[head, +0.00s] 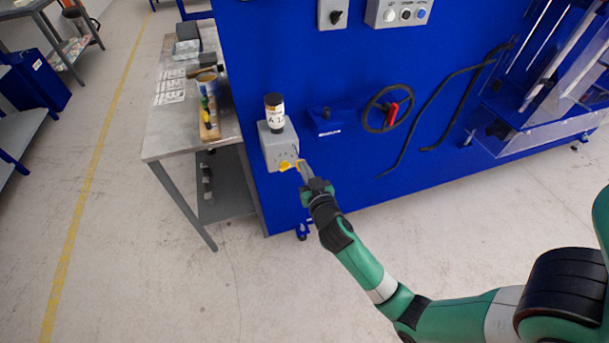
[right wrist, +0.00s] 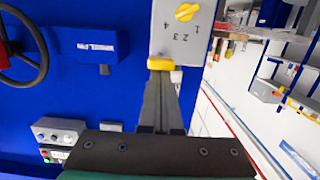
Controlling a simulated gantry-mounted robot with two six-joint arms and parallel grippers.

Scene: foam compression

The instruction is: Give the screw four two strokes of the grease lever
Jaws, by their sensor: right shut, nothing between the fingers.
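A yellow lever grip (right wrist: 161,64) is at the box's edge, right at my fingertips. My right gripper (head: 302,168) is shut and empty; its fingers also show in the right wrist view (right wrist: 161,80). Contact with the lever is unclear. My left gripper is out of view.
A handwheel (head: 388,109) with a red handle and a small blue box (head: 334,119) sit right of the grease box. A grey workbench (head: 167,133) with tools stands to the left. The floor in front is clear.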

